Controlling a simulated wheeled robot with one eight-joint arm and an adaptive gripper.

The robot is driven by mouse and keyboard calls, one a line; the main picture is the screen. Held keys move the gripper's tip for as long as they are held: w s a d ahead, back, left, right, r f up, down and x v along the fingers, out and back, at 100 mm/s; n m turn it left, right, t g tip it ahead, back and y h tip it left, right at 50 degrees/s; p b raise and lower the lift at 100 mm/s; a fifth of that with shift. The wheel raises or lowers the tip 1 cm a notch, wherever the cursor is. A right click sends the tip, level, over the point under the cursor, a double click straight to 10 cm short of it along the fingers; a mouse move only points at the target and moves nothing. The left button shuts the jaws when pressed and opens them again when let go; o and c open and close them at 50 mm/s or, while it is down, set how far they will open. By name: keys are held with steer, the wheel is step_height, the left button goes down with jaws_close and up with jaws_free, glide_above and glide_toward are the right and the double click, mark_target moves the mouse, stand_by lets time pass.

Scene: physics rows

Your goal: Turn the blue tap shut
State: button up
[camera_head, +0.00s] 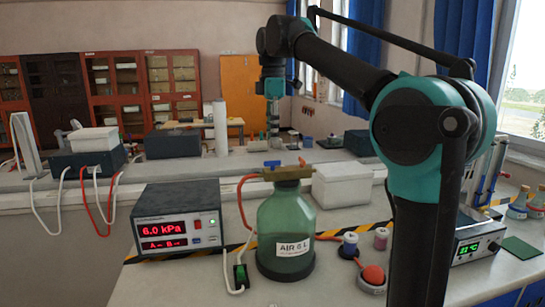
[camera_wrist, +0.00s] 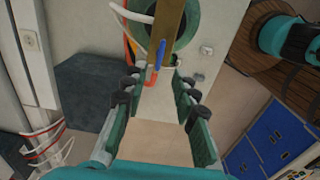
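The blue tap (camera_head: 272,163) sits on a brass bar (camera_head: 290,173) on top of the green glass bottle labelled "AIR 6 L" (camera_head: 286,228). In the wrist view the blue tap handle (camera_wrist: 161,50) lies roughly in line with the bar (camera_wrist: 166,22). My gripper (camera_head: 273,134) hangs above the tap in the head view, apart from it. In the wrist view my gripper (camera_wrist: 160,78) is open and empty, its fingers spread either side of the line to the tap. An orange-red part shows close beside the tap's near end.
A pressure meter (camera_head: 178,218) reading 6.0 kPa stands left of the bottle. A red bulb (camera_head: 373,275), spools and a white box (camera_head: 342,186) stand to the right. Orange and white tubes run around the bottle. A striped tape line crosses the bench.

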mark_target(272, 165)
step_height(272, 165, down, 8)
steer(key=shift+r, duration=0.25)
jaws_close()
